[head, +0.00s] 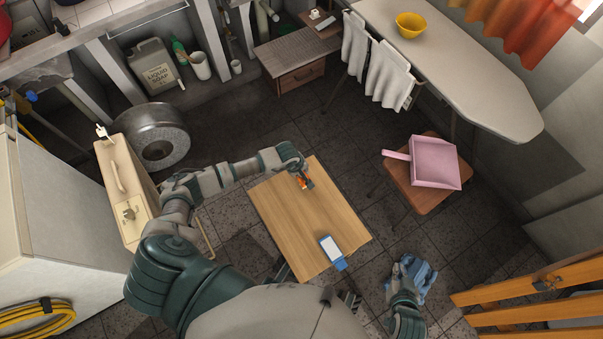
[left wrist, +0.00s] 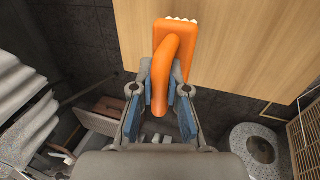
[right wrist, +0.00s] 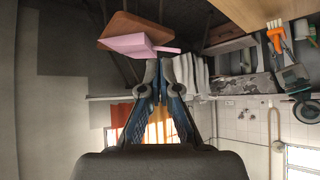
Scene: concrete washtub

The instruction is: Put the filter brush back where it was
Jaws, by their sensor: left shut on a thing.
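The orange filter brush (left wrist: 174,62) is between the two fingers of my left gripper (left wrist: 160,100), which is shut on its curved handle. White bristles show at the far end of its head in the left wrist view. In the head view, my left gripper (head: 302,172) holds the brush (head: 305,183) over the far part of the wooden tabletop (head: 295,225). Whether the brush touches the top is unclear.
A white and blue object (head: 332,250) lies near the tabletop's front edge. A pink dustpan (head: 436,164) sits on a brown stool to the right. A beige case (head: 121,185) and a metal drum (head: 153,135) stand left. The tabletop's middle is clear.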

